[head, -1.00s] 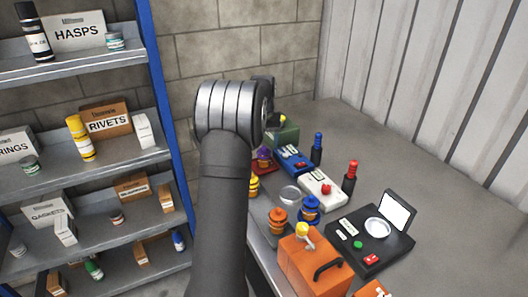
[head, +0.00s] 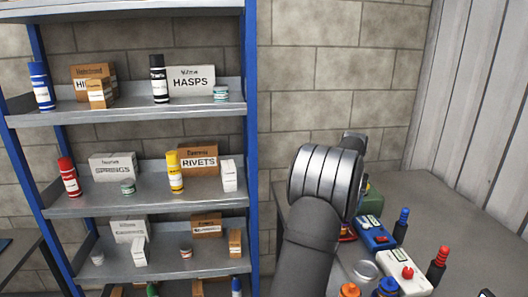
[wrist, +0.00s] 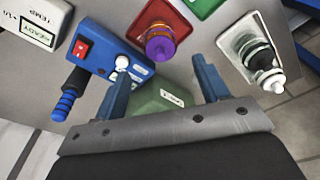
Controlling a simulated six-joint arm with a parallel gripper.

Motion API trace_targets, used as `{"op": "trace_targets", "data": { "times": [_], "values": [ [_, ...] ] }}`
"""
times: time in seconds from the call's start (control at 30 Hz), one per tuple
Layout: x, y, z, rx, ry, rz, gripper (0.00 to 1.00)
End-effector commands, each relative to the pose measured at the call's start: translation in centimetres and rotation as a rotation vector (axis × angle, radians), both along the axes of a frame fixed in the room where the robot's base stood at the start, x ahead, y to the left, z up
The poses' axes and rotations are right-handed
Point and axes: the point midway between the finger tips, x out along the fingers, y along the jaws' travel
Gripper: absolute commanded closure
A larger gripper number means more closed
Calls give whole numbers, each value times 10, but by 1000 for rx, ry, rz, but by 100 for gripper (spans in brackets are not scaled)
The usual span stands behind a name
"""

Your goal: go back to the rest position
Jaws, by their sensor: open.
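My gripper (wrist: 163,84) shows in the wrist view with its two blue fingers apart. No object is held between them. A green box with a white label (wrist: 160,98) lies beyond the fingers, and I cannot tell the gap to it. In the head view my arm's grey wrist link rises over the left end of the bench (head: 470,220). It hides the gripper's fingers there.
A blue box with a red switch (wrist: 90,48), a purple-topped part on a red base (wrist: 160,43) and a black-and-white part (wrist: 262,58) lie around the gripper. In the head view, a blue-framed shelf (head: 253,150) stands left; red (head: 438,265) and blue-topped (head: 401,224) handles stand right.

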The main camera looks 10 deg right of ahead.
Motion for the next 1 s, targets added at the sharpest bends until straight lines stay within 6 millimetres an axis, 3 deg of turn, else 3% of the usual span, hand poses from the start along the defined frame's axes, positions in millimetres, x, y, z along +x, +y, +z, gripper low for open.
{"op": "trace_targets", "data": {
  "times": [0.5,0.7,1.0],
  "values": [
    [9,-6,-103,2,3,0,32],
    [10,-7,-70,-1,-1,0,32],
    [10,-6,-58,1,1,0,32]
  ]
}}
